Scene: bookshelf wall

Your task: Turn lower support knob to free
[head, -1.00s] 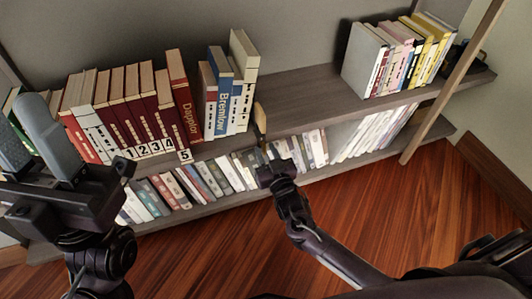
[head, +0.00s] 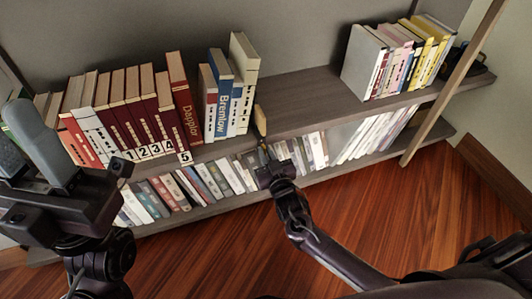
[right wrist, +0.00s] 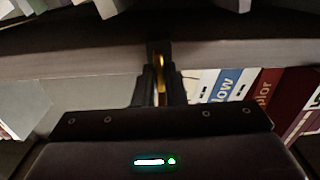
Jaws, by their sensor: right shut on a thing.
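The knob, a small brass-coloured piece (right wrist: 160,72), sits at the shelf's front edge between the two dark fingers of my right gripper (right wrist: 160,88). In the head view my right gripper (head: 266,158) is at the shelf's front edge, just below a narrow tan upright piece (head: 260,120) right of the standing books. The right fingers are shut on the knob and hide most of it. I cannot tell its turn angle. My left gripper (head: 22,140) is at the far left, fingers apart and empty, away from the knob.
The upper shelf (head: 300,95) holds red numbered books (head: 130,110) and a blue book (head: 221,95) at left, and more books (head: 395,60) at right, with bare board between. The lower shelf holds a long row of books. A slanted wooden post (head: 455,80) stands at right.

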